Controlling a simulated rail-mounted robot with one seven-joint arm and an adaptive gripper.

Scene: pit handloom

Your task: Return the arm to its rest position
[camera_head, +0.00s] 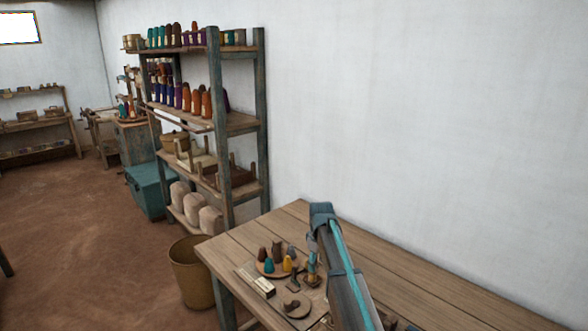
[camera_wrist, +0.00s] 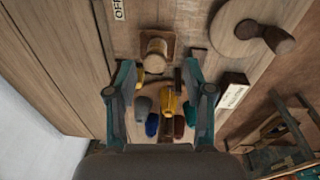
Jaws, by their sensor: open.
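My gripper (camera_wrist: 159,72) shows in the wrist view with its two teal fingers spread apart. Nothing is gripped between them. Beyond and between the fingers are several thread cones, among them a yellow cone (camera_wrist: 170,101), a blue cone (camera_wrist: 152,126) and a brown cone (camera_wrist: 179,128). In the head view my arm (camera_head: 343,262) reaches over the wooden table from the lower right. Its far end is bent down beside a round tray with several small cones, including a teal cone (camera_head: 269,266). The fingers are too small there to make out clearly.
A wooden spool on a square base (camera_wrist: 157,52), a round disc with a dark handle (camera_wrist: 262,38) and a white-labelled block (camera_wrist: 232,91) lie close by. The table (camera_head: 400,262) is clear toward the wall. A shelf rack (camera_head: 216,130) and basket (camera_head: 191,274) stand left.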

